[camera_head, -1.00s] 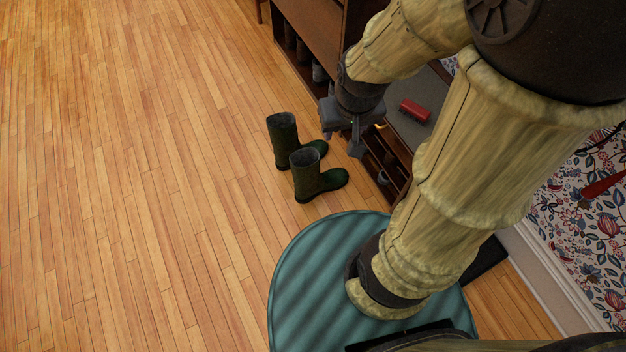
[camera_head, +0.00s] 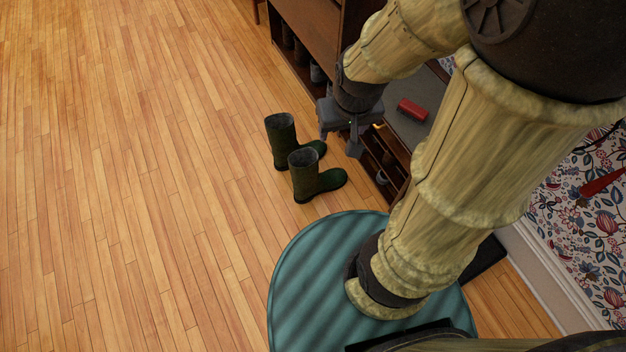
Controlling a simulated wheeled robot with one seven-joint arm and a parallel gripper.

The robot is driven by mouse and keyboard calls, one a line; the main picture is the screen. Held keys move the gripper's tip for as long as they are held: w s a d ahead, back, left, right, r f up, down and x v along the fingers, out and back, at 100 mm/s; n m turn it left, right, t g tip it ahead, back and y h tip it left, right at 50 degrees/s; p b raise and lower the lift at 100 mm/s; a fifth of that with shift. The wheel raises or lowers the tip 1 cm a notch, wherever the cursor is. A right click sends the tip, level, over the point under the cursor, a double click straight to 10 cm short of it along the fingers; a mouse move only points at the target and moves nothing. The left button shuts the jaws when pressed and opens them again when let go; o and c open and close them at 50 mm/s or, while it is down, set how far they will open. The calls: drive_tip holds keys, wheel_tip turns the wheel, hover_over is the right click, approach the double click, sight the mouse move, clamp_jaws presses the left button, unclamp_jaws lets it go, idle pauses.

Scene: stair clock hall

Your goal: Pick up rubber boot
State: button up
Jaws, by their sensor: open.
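Two dark green rubber boots stand upright on the wooden floor, side by side with toes to the right. The nearer boot (camera_head: 306,178) partly overlaps the farther boot (camera_head: 283,140) in the picture. My gripper (camera_head: 339,146) is open and points down, just right of and above the boots. Nothing shows between its fingers. It looks apart from both boots, though its exact height above them is hard to tell.
A brown wooden shelf unit (camera_head: 312,40) stands behind and right of the boots, with several dark items in its lower part. A red object (camera_head: 412,109) lies on a grey bench top (camera_head: 405,127). The floor (camera_head: 130,180) to the left is clear.

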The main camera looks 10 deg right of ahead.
drive_tip(key=w+p+v, duration=0.2)
drive_tip(key=p+v, duration=0.9)
drive_tip(key=w+r+p+v, duration=0.1)
drive_tip(key=w+p+v, duration=0.2)
drive_tip(key=p+v, duration=0.8)
drive_tip(key=w+p+v, duration=0.2)
drive_tip(key=p+v, duration=0.9)
drive_tip(key=p, duration=0.1)
drive_tip(key=shift+w+r, duration=0.2)
drive_tip(key=shift+r, duration=0.4)
drive_tip(key=shift+c, duration=0.2)
